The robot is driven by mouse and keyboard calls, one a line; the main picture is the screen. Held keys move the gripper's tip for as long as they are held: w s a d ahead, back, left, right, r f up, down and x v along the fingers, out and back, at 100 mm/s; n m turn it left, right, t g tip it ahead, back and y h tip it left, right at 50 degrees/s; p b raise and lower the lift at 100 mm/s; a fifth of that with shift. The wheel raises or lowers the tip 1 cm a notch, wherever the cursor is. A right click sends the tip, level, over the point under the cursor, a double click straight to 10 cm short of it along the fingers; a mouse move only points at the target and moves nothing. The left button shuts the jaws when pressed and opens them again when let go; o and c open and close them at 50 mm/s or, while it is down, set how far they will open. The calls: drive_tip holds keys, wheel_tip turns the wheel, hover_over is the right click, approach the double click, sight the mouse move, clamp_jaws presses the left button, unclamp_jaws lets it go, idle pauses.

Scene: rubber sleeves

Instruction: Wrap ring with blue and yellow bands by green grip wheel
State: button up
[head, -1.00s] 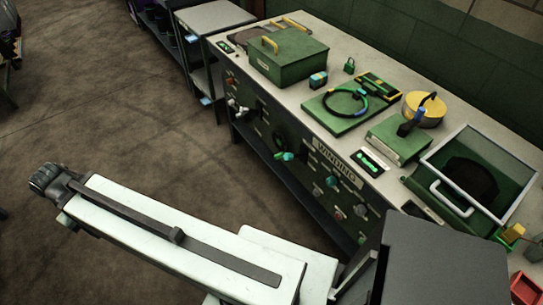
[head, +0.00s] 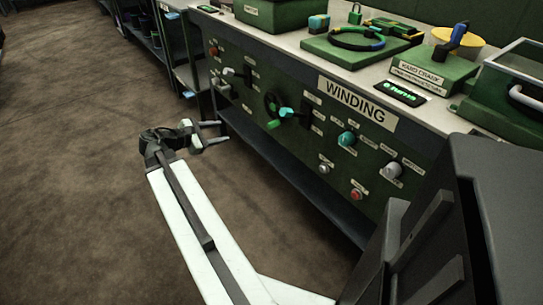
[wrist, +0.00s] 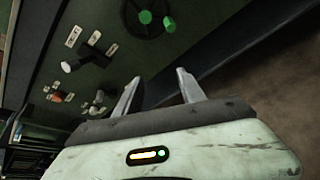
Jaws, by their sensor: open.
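The dark ring with coloured bands (head: 377,43) lies on a green plate on the bench top in the head view. A dark wheel (head: 270,103) with a green grip (head: 274,124) is on the bench's front panel. The wheel (wrist: 128,17) and its green grip (wrist: 169,23) also show at the top of the wrist view, cut by the frame edge. My gripper (head: 222,132) is open and empty, in front of the panel and left of the wheel. Its two fingers (wrist: 160,76) are apart, pointing toward the panel, and touch nothing that I can see.
The panel carries a WINDING label (head: 357,103), a teal knob (head: 347,139) and several other knobs and levers. A T-shaped lever (wrist: 88,53) is left of my fingers in the wrist view. A dark shelf runs below the panel. The floor on the left is open.

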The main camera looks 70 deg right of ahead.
sight(268, 126)
drive_tip(key=s+d+f+n+g+b, duration=0.1)
drive_tip(key=s+d+b, duration=0.1)
drive_tip(key=s+d, duration=0.2)
drive_tip(key=s+d+f+n+g+h+b, duration=0.1)
drive_tip(key=s+d+b, duration=0.2)
drive_tip(key=s+d, duration=0.2)
drive_tip(key=s+d+f+n+g+h+b, duration=0.1)
drive_tip(key=s+d+g+b, duration=0.1)
drive_tip(key=s+d, duration=0.3)
drive_tip(key=shift+s+d+f+b, duration=0.1)
drive_tip(key=shift+d+f+b, duration=0.3)
drive_tip(key=shift+b, duration=0.3)
drive_tip(key=shift+h, duration=0.3)
clamp_jaws()
drive_tip(key=shift+a, duration=0.15)
